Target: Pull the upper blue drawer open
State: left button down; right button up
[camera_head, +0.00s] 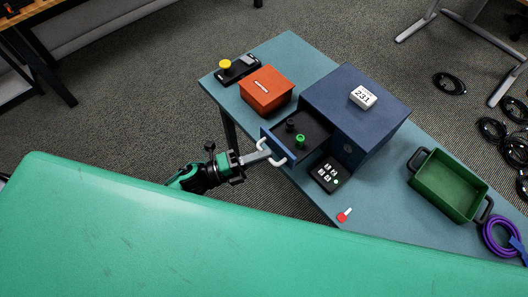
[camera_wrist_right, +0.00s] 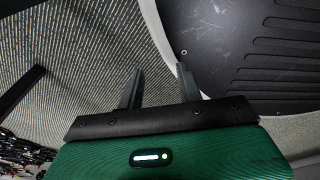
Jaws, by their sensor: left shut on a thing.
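A blue cabinet (camera_head: 385,95) stands on the table, with a white block marked 231 (camera_head: 363,95) on top. Its blue drawer (camera_head: 270,139) is pulled out to the lower left and holds a green knobbed piece (camera_head: 300,141) and a dark one (camera_head: 290,125). A white handle (camera_head: 278,161) is on the drawer front. My left gripper (camera_head: 264,154) is shut on this handle. My right gripper (camera_wrist_right: 160,66) shows in the right wrist view, fingers apart and empty, away from the cabinet.
On the table (camera_head: 295,55) are an orange box (camera_head: 268,83), a yellow button on a black base (camera_head: 226,65), a black keypad (camera_head: 329,176), a red-and-white piece (camera_head: 345,214), a green bin (camera_head: 440,187) and a purple cable coil (camera_head: 489,235). Black cables lie on the floor at right.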

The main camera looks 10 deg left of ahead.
pick_arm(q)
jog(key=c, duration=1.5)
grip_release()
pick_arm(e)
jog(key=shift+s, duration=0.1)
